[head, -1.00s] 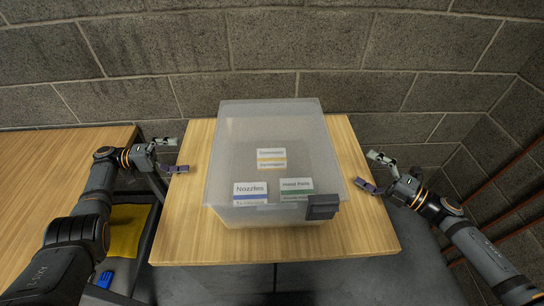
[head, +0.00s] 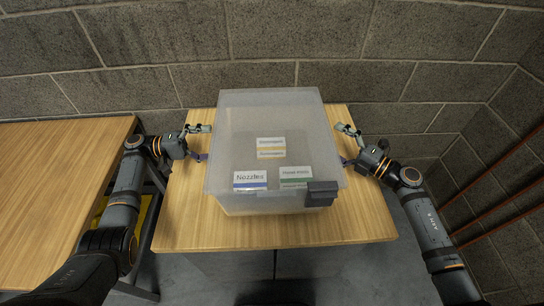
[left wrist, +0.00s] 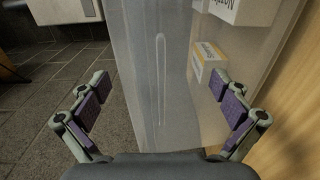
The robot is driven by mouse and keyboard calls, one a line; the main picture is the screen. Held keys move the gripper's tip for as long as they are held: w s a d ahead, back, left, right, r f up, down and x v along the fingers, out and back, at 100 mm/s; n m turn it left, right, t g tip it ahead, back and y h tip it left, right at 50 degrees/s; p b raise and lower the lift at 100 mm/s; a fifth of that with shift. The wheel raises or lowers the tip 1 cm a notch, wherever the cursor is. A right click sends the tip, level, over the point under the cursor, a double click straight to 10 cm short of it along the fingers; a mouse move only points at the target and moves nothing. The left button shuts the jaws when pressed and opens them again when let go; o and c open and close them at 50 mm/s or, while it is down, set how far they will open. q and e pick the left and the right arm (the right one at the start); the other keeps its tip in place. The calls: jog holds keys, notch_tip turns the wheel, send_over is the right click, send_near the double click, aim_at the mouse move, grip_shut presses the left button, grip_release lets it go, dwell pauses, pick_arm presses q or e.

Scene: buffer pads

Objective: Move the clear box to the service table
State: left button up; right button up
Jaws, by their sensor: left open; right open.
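The clear box (head: 235,125) is a translucent, lidded tub standing upright on a small wooden table (head: 185,225). A dark latch sits at its front right, and several labelled packs, one reading Nozzles, show inside. My left gripper (head: 203,143) is open close beside the box's left side. In the left wrist view the box wall (left wrist: 150,75) shows between the open left fingers (left wrist: 163,100); I cannot tell whether they touch it. My right gripper (head: 346,145) is open close to the box's right side. I cannot tell which table is the service table.
Another wooden table (head: 50,190) stands at the left, its visible top clear, with a gap between the two tables. A grey block wall (head: 300,50) is close behind, and reddish pipes (head: 500,188) run along the right wall.

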pick_arm(q)
jog(key=shift+d, duration=0.45)
pick_arm(e)
jog(key=shift+w+a, duration=0.35)
